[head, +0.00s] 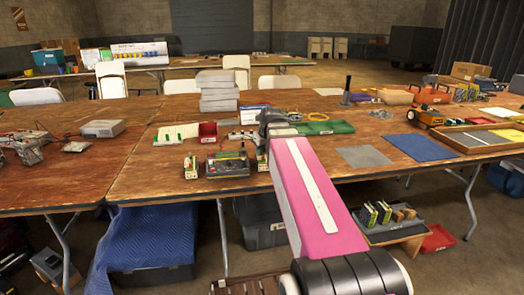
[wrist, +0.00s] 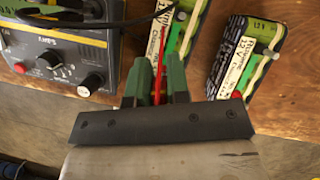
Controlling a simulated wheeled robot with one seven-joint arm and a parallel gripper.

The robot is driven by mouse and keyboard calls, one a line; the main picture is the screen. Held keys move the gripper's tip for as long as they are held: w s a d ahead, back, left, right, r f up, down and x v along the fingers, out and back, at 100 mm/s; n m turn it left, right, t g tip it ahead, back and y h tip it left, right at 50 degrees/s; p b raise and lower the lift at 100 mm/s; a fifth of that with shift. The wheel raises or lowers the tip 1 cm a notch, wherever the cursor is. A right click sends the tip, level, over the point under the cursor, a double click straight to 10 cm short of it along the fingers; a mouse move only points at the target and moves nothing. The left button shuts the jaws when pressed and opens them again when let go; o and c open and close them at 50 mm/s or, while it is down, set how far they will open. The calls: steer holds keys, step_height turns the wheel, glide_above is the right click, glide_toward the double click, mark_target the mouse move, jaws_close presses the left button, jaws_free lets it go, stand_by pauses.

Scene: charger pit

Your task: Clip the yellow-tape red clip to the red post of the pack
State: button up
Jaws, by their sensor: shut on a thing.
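My gripper (wrist: 158,82) is shut on a slim red thing, which looks like the red clip (wrist: 160,78). Its yellow tape does not show. The green fingers hang over the near edge of a battery pack (wrist: 190,25) with a white label; the fingers hide part of this pack, and I cannot tell if the clip touches it. A second pack (wrist: 240,62) lies to the right. The charger (wrist: 65,45) with black and red knobs is at left. In the head view, the charger (head: 228,165) stands left of my wrist; my arm hides the fingertips.
Dark cables (wrist: 60,18) cross the charger's top toward my gripper. Another pack (head: 190,167) stands left of the charger in the head view. A red bin (head: 208,130), a green tray (head: 328,127) and a grey mat (head: 364,156) lie around. The table's front edge is close.

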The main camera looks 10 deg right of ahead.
steer(key=o, duration=0.8)
steer(key=shift+o, duration=1.1)
steer(key=shift+r, duration=3.75)
